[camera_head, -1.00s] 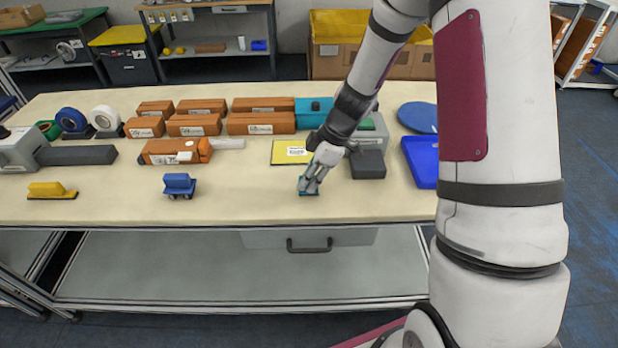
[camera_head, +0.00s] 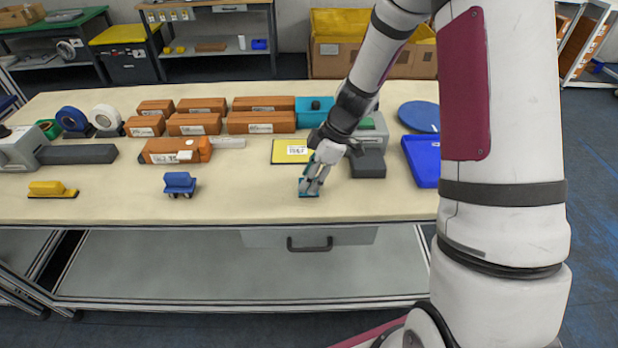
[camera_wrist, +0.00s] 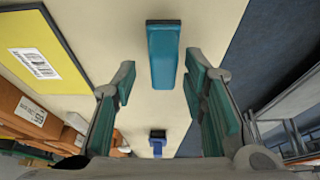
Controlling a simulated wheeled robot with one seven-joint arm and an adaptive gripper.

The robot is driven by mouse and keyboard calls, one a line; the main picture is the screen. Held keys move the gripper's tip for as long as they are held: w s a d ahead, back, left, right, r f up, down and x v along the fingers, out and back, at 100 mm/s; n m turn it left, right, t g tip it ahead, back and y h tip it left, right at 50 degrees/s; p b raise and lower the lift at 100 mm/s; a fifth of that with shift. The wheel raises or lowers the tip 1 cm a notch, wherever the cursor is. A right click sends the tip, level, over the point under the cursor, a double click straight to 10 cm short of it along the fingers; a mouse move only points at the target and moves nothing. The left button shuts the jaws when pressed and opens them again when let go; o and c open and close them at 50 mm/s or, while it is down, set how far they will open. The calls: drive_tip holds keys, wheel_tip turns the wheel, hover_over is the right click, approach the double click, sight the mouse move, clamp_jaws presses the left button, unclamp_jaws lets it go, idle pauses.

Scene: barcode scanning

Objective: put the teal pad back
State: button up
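The teal pad (camera_wrist: 163,55) is on the pale tabletop, a teal block with a darker strip at one end. In the wrist view it lies ahead of my gripper (camera_wrist: 160,85), between the lines of the two spread fingers, with bare table showing on both sides. My gripper is open and its fingers have teal inner faces. In the head view my gripper (camera_head: 311,187) points down at the front of the table and covers most of the teal pad (camera_head: 307,194). I cannot tell from there how much height separates them.
A yellow labelled sheet (camera_head: 293,151) and a dark grey block (camera_head: 368,163) lie just behind my gripper. A blue tray (camera_head: 421,160) is to the right. Orange boxes (camera_head: 194,125) stand behind.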

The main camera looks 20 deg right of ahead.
drive_tip(key=v, duration=1.1)
drive_tip(key=s+a+r+m+t+h, duration=0.15)
drive_tip(key=s+a+r+m, duration=0.3)
drive_tip(key=s+r, duration=0.6)
drive_tip(key=s+r+m+t+h, duration=0.2)
drive_tip(key=s+r+m, duration=0.3)
drive_tip(key=s+m, duration=0.5)
drive_tip(key=s+h, duration=0.1)
drive_tip(key=s, duration=0.2)
drive_tip(key=shift+s+d+r, duration=0.25)
drive_tip(key=shift+s, duration=0.15)
